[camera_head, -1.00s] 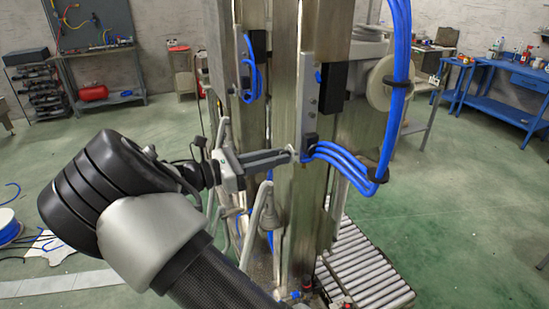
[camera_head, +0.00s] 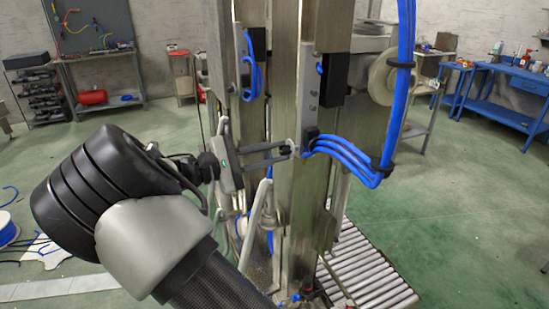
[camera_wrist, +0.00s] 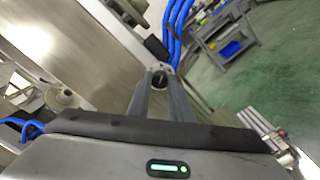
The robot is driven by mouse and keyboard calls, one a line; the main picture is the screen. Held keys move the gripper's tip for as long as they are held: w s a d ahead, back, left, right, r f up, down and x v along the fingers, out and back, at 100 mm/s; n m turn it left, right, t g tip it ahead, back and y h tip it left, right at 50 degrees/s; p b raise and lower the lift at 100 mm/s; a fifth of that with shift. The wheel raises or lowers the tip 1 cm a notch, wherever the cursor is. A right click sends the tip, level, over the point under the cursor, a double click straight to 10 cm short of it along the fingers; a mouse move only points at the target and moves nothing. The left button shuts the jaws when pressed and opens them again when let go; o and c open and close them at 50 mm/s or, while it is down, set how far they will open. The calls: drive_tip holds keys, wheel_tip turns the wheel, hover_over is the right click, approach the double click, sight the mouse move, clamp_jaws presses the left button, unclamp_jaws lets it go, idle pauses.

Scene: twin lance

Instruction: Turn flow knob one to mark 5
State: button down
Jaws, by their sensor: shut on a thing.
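My gripper (camera_head: 287,151) reaches from the left to the steel machine column. In the wrist view its two fingers (camera_wrist: 160,84) close around a small dark round knob (camera_wrist: 160,78) with a light ring around it. In the head view the knob is small and mostly hidden at the fingertips, just left of a black fitting with blue hoses. I take it for flow knob one, but I cannot read a label. The mark it points to is too small to tell.
Blue hoses (camera_head: 350,155) bend close to the right of the fingertips. The steel column (camera_head: 308,215) stands right behind them. A roller conveyor (camera_head: 365,270) lies at its foot. A blue workbench (camera_head: 505,90) stands at the far right. Green floor is open on both sides.

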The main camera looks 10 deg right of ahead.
drive_tip(key=shift+f+m+b, duration=0.1)
drive_tip(key=shift+m+b, duration=2.35)
drive_tip(key=shift+m, duration=1.35)
drive_tip(key=c, duration=1.6)
unclamp_jaws()
drive_tip(key=v, duration=1.7)
drive_tip(key=shift+a, duration=0.3)
